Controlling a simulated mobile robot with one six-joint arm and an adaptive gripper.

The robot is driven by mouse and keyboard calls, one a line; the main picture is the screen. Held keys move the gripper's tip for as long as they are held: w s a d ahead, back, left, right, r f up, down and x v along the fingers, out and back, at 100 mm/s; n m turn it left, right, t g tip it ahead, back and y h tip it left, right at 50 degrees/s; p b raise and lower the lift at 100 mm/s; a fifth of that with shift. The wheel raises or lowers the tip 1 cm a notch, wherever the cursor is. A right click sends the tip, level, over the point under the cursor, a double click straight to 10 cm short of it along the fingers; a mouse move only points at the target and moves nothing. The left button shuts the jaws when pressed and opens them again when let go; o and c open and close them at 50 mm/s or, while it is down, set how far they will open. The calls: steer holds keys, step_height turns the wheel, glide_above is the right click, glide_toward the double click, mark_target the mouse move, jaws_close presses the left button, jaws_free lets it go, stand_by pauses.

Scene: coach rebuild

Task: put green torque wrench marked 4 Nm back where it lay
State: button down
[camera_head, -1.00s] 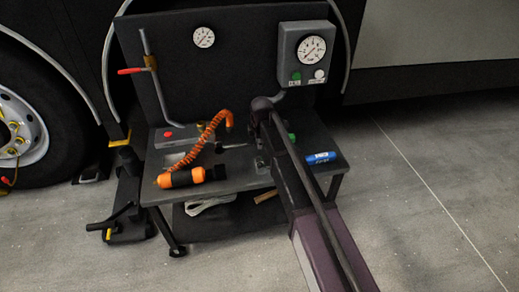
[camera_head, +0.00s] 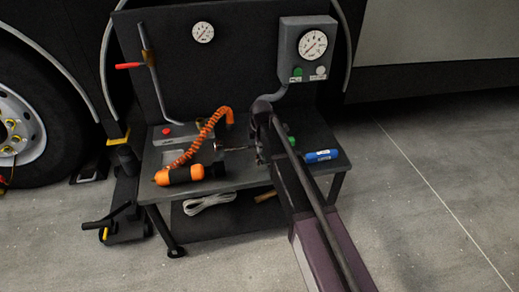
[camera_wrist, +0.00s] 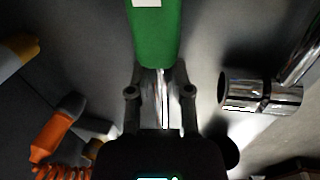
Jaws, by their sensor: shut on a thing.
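The green torque wrench fills the top middle of the wrist view, its green handle (camera_wrist: 156,40) carrying a white label whose marking I cannot read. My gripper (camera_wrist: 162,95) is shut on its bright metal shaft just below the handle. In the head view my gripper (camera_head: 262,150) is over the right half of the bench, partly hidden by my arm. A bit of the green handle (camera_head: 291,140) shows to the right of it. Whether the wrench touches the bench top I cannot tell.
A blue tool (camera_head: 322,156) lies at the bench's right end. An orange and black tool (camera_head: 180,175) with a coiled orange hose (camera_head: 207,130) lies at the left. A gauge box (camera_head: 307,50) stands behind. A chrome cylinder (camera_wrist: 260,92) is right of the gripper in the wrist view.

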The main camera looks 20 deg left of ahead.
steer(key=shift+f, duration=0.25)
steer(key=c, duration=0.5)
jaws_free()
steer(key=shift+c, duration=0.2)
steer(key=shift+r, duration=0.15)
step_height(320, 180, up, 12)
steer(key=s+d+p, duration=0.1)
steer(key=s+p, duration=0.1)
steer(key=p, duration=0.9)
steer(key=shift+d+p, duration=0.15)
steer(key=shift+p, duration=0.2)
stand_by(0.4)
